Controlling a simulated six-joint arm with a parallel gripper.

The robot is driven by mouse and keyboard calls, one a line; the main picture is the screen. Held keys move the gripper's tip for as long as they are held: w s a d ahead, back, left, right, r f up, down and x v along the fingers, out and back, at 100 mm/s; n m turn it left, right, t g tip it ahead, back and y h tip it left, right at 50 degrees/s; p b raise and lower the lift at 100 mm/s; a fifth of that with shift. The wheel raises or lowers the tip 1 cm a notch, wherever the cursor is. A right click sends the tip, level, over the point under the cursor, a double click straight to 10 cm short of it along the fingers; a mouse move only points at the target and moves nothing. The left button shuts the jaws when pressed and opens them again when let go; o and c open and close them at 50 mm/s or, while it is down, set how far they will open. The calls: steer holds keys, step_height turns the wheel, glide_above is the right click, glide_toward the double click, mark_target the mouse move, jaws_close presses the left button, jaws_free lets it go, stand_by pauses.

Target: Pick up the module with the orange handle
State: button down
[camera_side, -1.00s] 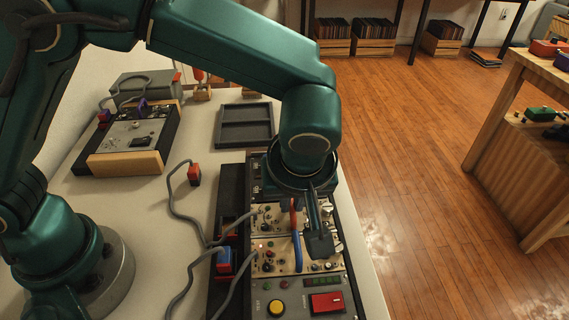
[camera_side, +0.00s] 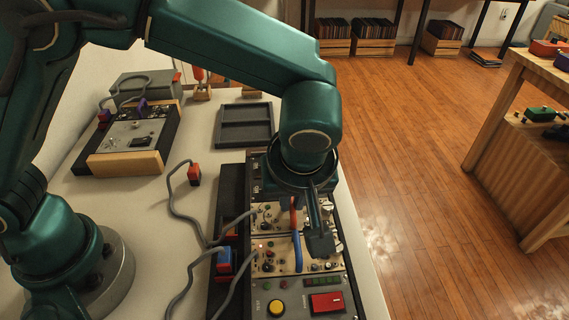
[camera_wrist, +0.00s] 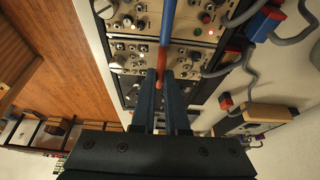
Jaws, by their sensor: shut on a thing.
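The module with the orange-red handle (camera_side: 293,217) is seated in the rack of panels, as far as I can see. Its handle also shows in the wrist view (camera_wrist: 163,58), running down between my fingers. My gripper (camera_wrist: 160,76) is shut on this handle, with one finger on each side. In the side view my gripper (camera_side: 308,222) is over the rack, and its near finger and wrist hide much of the module. The neighbouring module has a blue handle (camera_side: 297,252), nearer the side camera, and it shows at the top of the wrist view (camera_wrist: 168,20).
The front panel has a yellow button (camera_side: 276,307) and a red switch (camera_side: 326,302). Grey cables with a red plug (camera_side: 194,174) and a blue plug (camera_side: 224,261) lie left of the rack. An empty dark tray (camera_side: 246,125) is behind. The table's right edge is close.

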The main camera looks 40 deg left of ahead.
steer(key=r, duration=0.4)
steer(key=shift+w+a+r, duration=0.1)
steer(key=shift+a+r, duration=0.05)
steer(key=shift+a, duration=0.1)
steer(key=a+r, duration=1)
steer(key=a, duration=0.1)
steer(key=shift+w, duration=0.3)
stand_by(0.4)
